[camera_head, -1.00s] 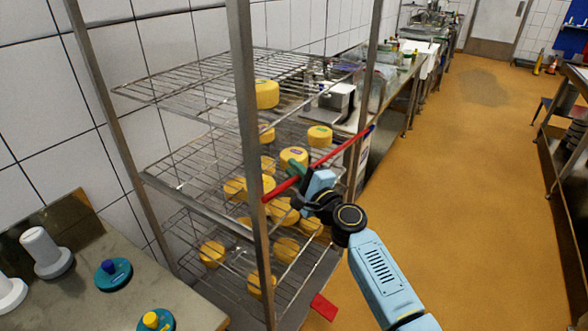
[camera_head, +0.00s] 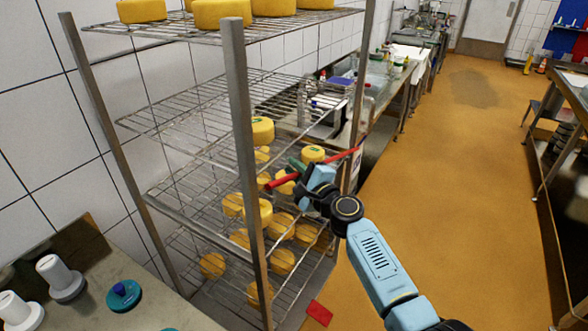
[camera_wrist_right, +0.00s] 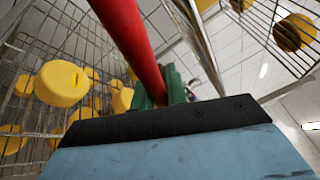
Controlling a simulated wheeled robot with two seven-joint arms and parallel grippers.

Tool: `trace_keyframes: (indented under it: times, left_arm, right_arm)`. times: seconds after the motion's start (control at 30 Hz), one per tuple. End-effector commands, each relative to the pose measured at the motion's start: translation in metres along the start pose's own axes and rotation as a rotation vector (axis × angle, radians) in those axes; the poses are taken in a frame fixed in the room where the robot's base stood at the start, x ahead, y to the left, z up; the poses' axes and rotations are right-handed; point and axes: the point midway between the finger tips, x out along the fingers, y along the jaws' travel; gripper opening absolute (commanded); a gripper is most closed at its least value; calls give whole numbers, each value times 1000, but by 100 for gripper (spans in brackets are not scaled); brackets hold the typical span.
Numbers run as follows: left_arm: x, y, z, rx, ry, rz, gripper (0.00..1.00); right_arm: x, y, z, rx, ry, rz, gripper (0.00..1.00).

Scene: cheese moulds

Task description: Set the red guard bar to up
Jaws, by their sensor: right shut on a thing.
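The red guard bar (camera_head: 282,181) is a thin red rod across the open right side of the wire rack, tilted in the picture from the front post up to the rear right post. My right gripper (camera_head: 299,173) is shut on the bar between the posts. In the right wrist view the red bar (camera_wrist_right: 131,38) runs up from the gripper's green finger pads (camera_wrist_right: 160,90). The gripper covers part of the bar, and the far mount is too small to make out. My left gripper is not in view.
The metal rack (camera_head: 236,120) holds several yellow cheeses (camera_head: 223,13) on its wire shelves. A bench (camera_head: 110,300) with white and blue moulds stands at the lower left. A red flat piece (camera_head: 319,313) lies at the rack's foot. The orange floor (camera_head: 440,200) to the right is open.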

Motion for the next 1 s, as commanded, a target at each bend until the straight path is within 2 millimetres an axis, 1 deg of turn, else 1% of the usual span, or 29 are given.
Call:
trace_keyframes:
  times: [0.17, 0.2, 0.33, 0.37, 0.63, 0.73, 0.87, 1.0]
  left_arm:
    - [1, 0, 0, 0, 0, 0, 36]
    - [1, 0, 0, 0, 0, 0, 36]
    - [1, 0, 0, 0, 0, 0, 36]
    - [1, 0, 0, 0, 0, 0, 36]
    - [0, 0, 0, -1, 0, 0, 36]
    - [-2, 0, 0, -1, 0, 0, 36]
    - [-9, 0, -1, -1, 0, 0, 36]
    - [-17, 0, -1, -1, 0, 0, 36]
  right_arm:
    - [0, 0, -2, 0, 5, -2, 0]
    - [0, 0, -2, 0, 5, -2, 17]
    - [0, 1, -1, 0, 3, -1, 34]
    - [0, 1, -1, 0, 3, -1, 36]
    - [-1, 1, 0, 0, 1, 0, 36]
    - [-5, 1, -1, -1, 1, 0, 36]
    - [-21, 0, -1, -1, 2, 1, 36]
    - [-48, 0, 0, -2, 3, 1, 36]
